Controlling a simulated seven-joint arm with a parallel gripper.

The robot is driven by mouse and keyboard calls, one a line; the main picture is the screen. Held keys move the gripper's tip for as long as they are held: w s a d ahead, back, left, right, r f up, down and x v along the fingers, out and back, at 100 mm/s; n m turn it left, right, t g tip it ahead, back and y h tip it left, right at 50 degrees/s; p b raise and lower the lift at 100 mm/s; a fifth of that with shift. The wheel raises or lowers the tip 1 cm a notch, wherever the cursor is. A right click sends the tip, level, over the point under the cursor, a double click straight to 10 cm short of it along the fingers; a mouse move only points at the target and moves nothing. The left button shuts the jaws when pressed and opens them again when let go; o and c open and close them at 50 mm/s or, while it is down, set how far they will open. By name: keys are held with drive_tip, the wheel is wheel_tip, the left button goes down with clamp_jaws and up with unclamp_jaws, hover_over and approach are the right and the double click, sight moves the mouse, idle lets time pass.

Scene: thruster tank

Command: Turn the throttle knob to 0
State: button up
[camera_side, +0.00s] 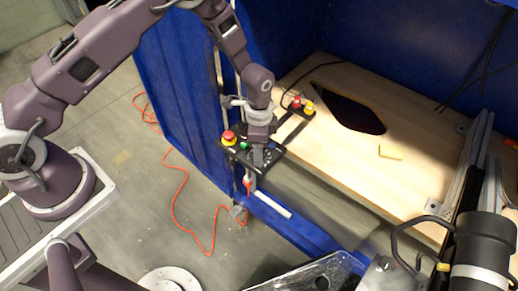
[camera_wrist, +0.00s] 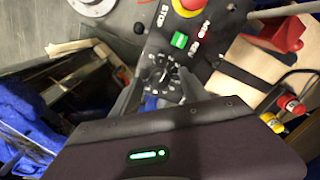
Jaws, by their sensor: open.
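The throttle knob (camera_wrist: 160,75) is a black dial with pale scale marks on a black control panel in the wrist view. The pointer's exact reading is too small to tell. My gripper (camera_wrist: 157,92) is open, with one grey finger on each side of the knob's lower part; I cannot tell whether they touch it. In the side view my gripper (camera_side: 256,156) is over the control panel (camera_side: 238,157) and hides the knob. The panel also carries a red stop button (camera_side: 228,136) and a green button (camera_wrist: 180,41).
A wooden board (camera_side: 350,150) with a dark cutout lies inside the blue-walled tank. A second small box with red and yellow buttons (camera_side: 300,104) sits at its edge, close to my wrist. An orange cable (camera_side: 178,190) runs over the floor.

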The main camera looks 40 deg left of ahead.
drive_tip(key=shift+f, duration=0.25)
clamp_jaws()
drive_tip(key=shift+n, duration=0.3)
drive_tip(key=n, duration=0.4)
drive_tip(key=shift+n, duration=0.3)
drive_tip(key=n, duration=0.5)
drive_tip(key=shift+n, duration=0.4)
unclamp_jaws()
